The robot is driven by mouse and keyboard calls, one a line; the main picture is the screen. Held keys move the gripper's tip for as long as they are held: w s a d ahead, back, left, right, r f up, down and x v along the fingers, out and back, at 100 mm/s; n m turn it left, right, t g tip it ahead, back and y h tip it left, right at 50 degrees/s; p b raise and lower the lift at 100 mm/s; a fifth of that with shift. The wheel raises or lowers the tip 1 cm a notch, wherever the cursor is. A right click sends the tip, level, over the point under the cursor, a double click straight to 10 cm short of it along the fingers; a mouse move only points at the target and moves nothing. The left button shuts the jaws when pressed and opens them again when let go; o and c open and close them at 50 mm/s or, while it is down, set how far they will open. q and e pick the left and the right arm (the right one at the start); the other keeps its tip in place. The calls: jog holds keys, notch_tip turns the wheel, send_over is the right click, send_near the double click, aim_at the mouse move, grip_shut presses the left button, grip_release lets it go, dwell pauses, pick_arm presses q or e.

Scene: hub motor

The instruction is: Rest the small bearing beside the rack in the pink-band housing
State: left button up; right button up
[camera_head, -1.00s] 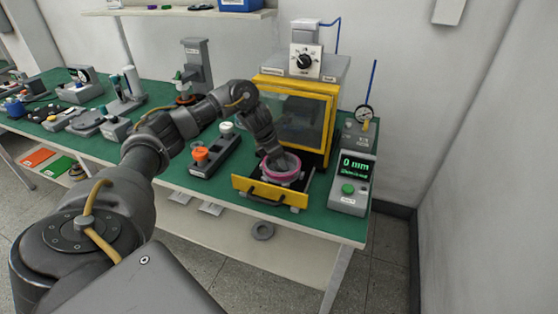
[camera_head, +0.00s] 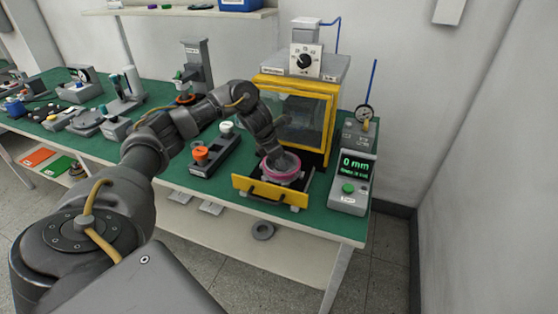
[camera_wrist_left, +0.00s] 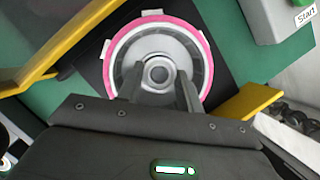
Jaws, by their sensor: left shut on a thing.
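The pink-band housing (camera_head: 282,175) sits upright on the pulled-out drawer of the yellow-framed cabinet. In the left wrist view its pink band (camera_wrist_left: 112,48) rings a grey inside with a round hub at the centre. My left gripper (camera_wrist_left: 159,88) points down into the housing, its two fingers on either side of a small bearing (camera_wrist_left: 158,73) at the hub. It is shut on this bearing. Whether the bearing touches the seat cannot be told. In the head view my left gripper (camera_head: 275,153) covers part of the housing. My right gripper is in neither view.
The yellow drawer front (camera_head: 268,193) stands before the housing, and the yellow cabinet (camera_head: 300,120) is behind it. A display unit (camera_head: 352,185) reading 0 mm stands to the right. A dark rack (camera_head: 215,155) with orange and white tops stands to the left.

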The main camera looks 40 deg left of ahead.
pick_arm(q)
jog(key=shift+s+f, duration=0.1)
jog(key=o, duration=1.2)
jog(key=shift+r, duration=0.35)
jog(key=p+v, duration=0.1)
jog(key=v, duration=0.9)
jog(key=shift+p, duration=0.3)
